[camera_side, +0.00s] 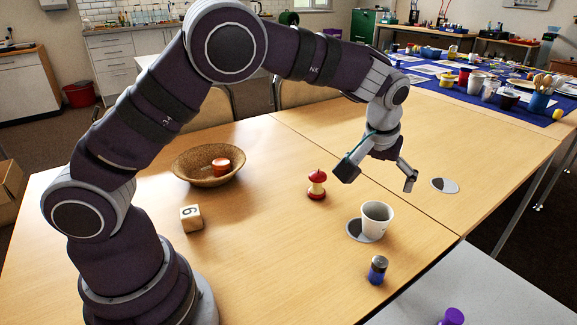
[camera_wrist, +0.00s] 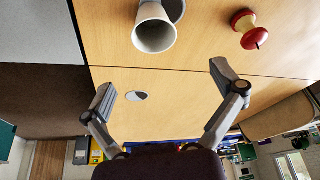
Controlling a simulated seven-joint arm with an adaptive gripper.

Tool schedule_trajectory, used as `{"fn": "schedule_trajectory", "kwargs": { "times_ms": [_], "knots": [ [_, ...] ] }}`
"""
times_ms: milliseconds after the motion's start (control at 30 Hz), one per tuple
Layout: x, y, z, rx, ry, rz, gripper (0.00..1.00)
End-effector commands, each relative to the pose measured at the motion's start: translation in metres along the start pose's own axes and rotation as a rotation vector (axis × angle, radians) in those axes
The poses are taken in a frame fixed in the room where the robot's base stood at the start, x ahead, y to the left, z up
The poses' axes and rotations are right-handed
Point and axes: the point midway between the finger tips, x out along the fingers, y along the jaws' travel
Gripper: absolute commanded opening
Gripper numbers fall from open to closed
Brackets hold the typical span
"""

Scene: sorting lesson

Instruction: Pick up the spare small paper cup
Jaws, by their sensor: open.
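A small white paper cup (camera_side: 377,220) stands upright on the wooden table near its front right edge. It stands at a grey round disc (camera_side: 356,236), overlapping it in the picture. In the wrist view the cup (camera_wrist: 154,30) is at the top centre, partly cut off by the picture's edge, with the disc (camera_wrist: 176,8) behind it. My gripper (camera_side: 378,178) is open and empty, above the table and behind the cup, not touching it.
A red apple core (camera_side: 316,185) stands left of the cup, and a blue battery-like cylinder (camera_side: 377,270) in front. A wicker bowl (camera_side: 190,178) holding an orange item and a numbered cube (camera_side: 191,218) are farther left.

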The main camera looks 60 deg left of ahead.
Motion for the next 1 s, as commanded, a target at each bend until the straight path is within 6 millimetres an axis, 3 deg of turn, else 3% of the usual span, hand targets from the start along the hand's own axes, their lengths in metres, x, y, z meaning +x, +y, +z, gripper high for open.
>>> {"fn": "schedule_trajectory", "kwargs": {
  "times_ms": [200,567,867,1000],
  "knots": [
    [0.042,0.000,0.001,0.000,-0.003,-0.006,0.93],
    [0.096,0.006,0.005,0.000,-0.002,-0.005,0.93],
    [0.102,0.007,0.005,0.001,-0.001,-0.002,0.93],
    [0.102,0.007,0.005,0.001,-0.001,-0.002,0.75]
  ]
}}
